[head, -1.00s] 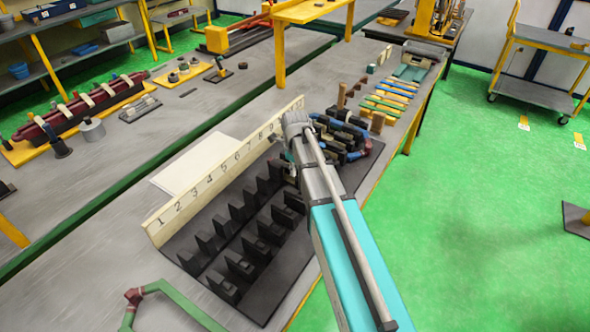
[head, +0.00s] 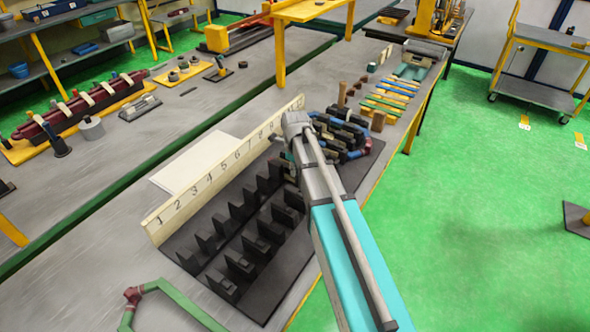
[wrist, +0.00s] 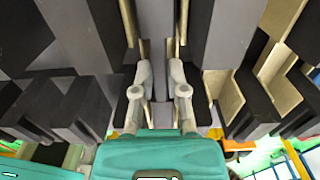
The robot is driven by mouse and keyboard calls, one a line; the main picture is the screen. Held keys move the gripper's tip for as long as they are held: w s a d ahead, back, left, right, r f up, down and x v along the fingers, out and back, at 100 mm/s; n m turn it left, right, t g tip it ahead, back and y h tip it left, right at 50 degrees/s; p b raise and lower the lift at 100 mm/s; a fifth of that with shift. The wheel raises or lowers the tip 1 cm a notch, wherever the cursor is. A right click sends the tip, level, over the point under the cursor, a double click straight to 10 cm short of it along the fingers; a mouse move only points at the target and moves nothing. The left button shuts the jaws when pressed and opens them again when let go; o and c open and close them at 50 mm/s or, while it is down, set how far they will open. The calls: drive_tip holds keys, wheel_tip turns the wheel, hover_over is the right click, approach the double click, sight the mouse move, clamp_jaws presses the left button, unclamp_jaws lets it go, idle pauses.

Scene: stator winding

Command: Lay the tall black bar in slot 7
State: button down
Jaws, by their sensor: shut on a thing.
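The dark slotted stand (head: 262,282) has rows of black blocks beside a cream number strip (head: 205,184). The figure 7 (head: 250,144) on the strip stands just left of my wrist in the head view. My gripper (wrist: 160,78) is low among the blocks, with its two fingers close together. It is shut on a dark grey bar (wrist: 158,48), which runs upward in the wrist view between tall dark blocks. Most of the bar is hidden, and my arm covers the gripper's tips in the head view. I cannot tell whether the bar rests on the slot floor.
Slots at the far end hold coils with blue and red parts (head: 368,148). Several coloured strips (head: 385,98) lie beyond them. A green frame (head: 165,286) lies at the near end of the bench. A white sheet (head: 195,160) lies behind the number strip. Tall blocks closely flank my fingers.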

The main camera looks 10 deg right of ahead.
drive_tip(key=shift+f+b, duration=0.45)
idle(0.6)
drive_tip(key=c, duration=0.6)
unclamp_jaws()
drive_tip(key=shift+r+p, duration=0.9)
drive_tip(key=shift+p, duration=0.05)
idle(0.6)
wheel_tip(320, 180, up, 7)
drive_tip(key=p, duration=0.7)
drive_tip(key=shift+r, duration=0.2)
drive_tip(key=shift+f, duration=0.2)
wheel_tip(320, 180, down, 9)
drive_tip(key=b, duration=0.9)
drive_tip(key=shift+r, duration=0.1)
